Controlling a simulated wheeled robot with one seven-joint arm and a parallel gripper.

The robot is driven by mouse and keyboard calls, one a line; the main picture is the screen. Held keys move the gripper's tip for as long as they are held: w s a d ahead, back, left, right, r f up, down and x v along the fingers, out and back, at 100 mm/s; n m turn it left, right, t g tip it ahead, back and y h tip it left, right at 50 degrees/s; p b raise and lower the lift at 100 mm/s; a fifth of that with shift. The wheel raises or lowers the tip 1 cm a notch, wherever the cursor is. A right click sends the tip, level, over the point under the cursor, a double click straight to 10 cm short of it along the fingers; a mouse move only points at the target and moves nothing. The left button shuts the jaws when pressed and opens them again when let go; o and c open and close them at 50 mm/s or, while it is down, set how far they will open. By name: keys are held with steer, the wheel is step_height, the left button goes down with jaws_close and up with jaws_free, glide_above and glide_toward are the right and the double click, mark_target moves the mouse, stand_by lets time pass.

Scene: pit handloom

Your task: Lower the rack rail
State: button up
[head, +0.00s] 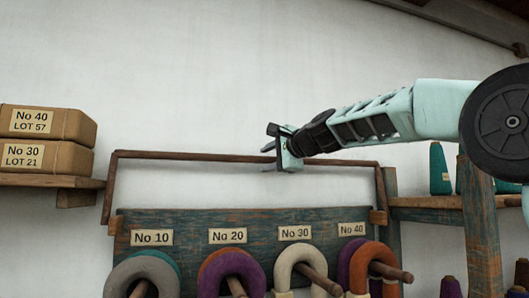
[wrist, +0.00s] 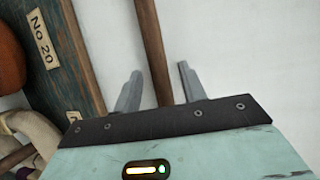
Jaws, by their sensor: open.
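The rack rail (head: 220,157) is a thin brown wooden bar. It spans above the rack board (head: 200,222) on two side arms, standing raised against the white wall. My gripper (head: 267,158) is at the middle of the rail, coming from the right. In the wrist view the rail (wrist: 152,45) runs between the two fingers of my gripper (wrist: 160,75), with a gap on each side. The fingers are apart and not closed on it. The palm hides the near part of the rail.
Looped yarn skeins, such as a purple one (head: 232,272), hang on pegs below the number labels. Cartons (head: 45,158) stand on a shelf at the left. A wooden shelf post (head: 482,235) and cones of yarn (head: 440,168) are at the right. The wall above the rail is clear.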

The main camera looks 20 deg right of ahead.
steer(key=shift+x, duration=1)
jaws_close()
steer(key=shift+s+f, duration=0.15)
